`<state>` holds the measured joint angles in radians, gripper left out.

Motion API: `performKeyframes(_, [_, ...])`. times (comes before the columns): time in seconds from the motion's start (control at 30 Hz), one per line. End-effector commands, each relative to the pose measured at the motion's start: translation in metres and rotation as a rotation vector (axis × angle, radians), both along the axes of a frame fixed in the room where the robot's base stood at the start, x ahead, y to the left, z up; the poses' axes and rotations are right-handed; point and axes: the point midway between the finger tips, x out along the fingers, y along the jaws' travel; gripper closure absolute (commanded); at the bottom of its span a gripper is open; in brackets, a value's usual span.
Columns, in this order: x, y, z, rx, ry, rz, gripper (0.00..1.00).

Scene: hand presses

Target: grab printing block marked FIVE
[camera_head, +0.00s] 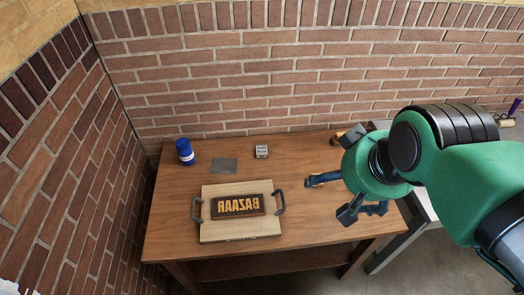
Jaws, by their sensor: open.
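A small grey block (261,151) with dark marks on its top lies at the back middle of the wooden table. Its marking is too small to read. A larger dark block (238,206) with raised orange mirrored letters, BAZAAR, lies on a pale wooden board with two dark handles (211,234). I cannot make out the word FIVE on any block. My gripper (345,178) is open over the right part of the table, to the right of both blocks. Its fingers are apart and nothing shows between them as held.
A dark blue-handled tool (322,179) lies near my gripper. My green arm hides the table's right end. Brick walls close the back and left.

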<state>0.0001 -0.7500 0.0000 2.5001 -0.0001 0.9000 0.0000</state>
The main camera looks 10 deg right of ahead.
Motion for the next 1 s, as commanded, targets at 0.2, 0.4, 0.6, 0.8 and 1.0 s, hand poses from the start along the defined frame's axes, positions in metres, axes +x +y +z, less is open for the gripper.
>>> performKeyframes(0.2, [0.000,0.000,0.000,0.000,0.000,0.000,0.01])
performKeyframes(0.4, [0.000,0.000,0.000,0.000,0.000,0.000,0.21])
performKeyframes(0.6, [0.000,0.000,0.000,0.000,0.000,0.000,0.23])
performKeyframes(0.8, [0.002,0.000,0.001,0.002,0.002,-0.004,0.23])
performKeyframes(1.0, [0.017,0.002,0.006,0.025,0.017,-0.043,0.23])
